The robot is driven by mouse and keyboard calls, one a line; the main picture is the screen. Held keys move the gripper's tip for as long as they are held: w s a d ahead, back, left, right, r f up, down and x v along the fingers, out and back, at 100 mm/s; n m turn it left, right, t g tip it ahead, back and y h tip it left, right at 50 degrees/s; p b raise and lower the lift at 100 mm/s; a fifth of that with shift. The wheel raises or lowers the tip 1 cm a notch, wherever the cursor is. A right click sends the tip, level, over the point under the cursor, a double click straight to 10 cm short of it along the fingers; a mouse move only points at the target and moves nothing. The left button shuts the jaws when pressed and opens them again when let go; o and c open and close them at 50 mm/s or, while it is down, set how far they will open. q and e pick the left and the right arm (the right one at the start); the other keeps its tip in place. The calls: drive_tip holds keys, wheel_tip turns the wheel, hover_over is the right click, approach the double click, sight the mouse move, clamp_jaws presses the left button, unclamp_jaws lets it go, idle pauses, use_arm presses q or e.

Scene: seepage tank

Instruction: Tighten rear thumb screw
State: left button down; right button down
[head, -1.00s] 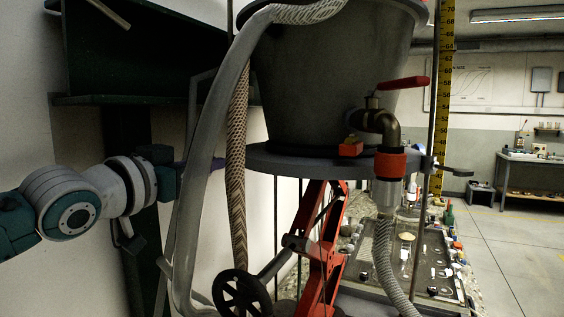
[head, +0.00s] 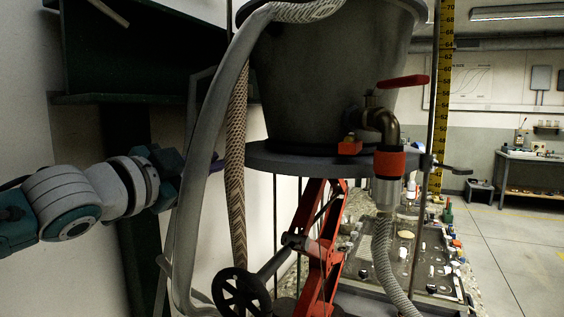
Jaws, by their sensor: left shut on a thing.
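My left gripper (head: 183,172) reaches in from the left at about the height of the round grey platform (head: 300,160). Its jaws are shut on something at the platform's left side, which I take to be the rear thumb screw. The grey hose hangs in front, so the fingertips and the screw are mostly hidden. Another dark clamp screw (head: 455,169) sticks out at the platform's right edge, beside the upright rod, with no gripper near it. My right gripper is not in view.
A dark tank (head: 330,80) stands on the platform, with a red-handled tap (head: 384,118). The grey hose (head: 188,190) and a braided strap (head: 236,165) hang close to my left gripper. Below are a red jack (head: 322,255) and a black handwheel (head: 240,293).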

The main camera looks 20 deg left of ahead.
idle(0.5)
use_arm(q)
drive_tip(key=c, duration=1)
unclamp_jaws()
drive_tip(key=shift+o, duration=0.2)
drive_tip(key=s+a+b, duration=0.1)
drive_tip(key=s+b, duration=0.2)
drive_tip(key=s, duration=0.6)
drive_tip(key=shift+s+a, duration=0.2)
drive_tip(key=shift+s, duration=0.2)
